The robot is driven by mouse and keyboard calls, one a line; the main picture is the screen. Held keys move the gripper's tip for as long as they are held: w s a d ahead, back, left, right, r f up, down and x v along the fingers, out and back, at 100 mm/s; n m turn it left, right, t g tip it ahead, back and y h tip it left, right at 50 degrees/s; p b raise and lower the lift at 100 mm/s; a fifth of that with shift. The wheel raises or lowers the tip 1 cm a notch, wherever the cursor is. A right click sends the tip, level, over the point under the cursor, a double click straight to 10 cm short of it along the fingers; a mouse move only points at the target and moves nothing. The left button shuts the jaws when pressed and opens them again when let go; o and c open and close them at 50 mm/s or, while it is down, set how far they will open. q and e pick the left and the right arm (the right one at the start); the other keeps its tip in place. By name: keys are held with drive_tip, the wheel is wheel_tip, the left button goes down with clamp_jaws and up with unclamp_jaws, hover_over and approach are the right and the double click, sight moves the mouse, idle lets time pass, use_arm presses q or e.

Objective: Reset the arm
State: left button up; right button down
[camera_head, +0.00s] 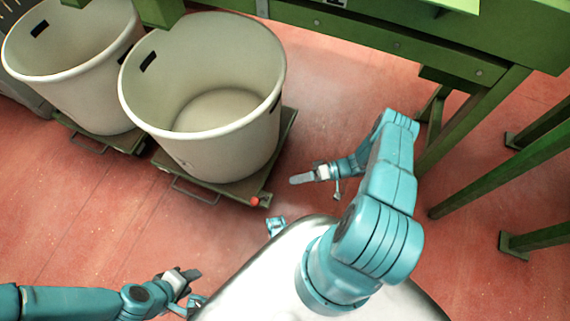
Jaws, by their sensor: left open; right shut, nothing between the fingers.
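My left gripper (193,285) is at the lower left, at the end of the blue arm that comes in from the left edge. It is open, and I see nothing in it. My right gripper (303,179) is near the middle, at the end of the blue arm that bends up from my body and turns back to the left. It is shut and empty, pointing left over the red floor, to the right of the nearer bin. No cork stopper can be made out in this view.
A large cream bin (232,147) stands empty on a dark wheeled dolly (284,138). A second cream bin (92,97) stands to its left. A green machine frame (400,42) with legs stands at the upper right. Red floor (90,220) is clear at the left.

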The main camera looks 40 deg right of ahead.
drive_tip(key=shift+s+d+r, duration=0.15)
drive_tip(key=shift+s+d, duration=0.15)
drive_tip(key=shift+d, duration=0.2)
drive_tip(key=shift+r, duration=0.1)
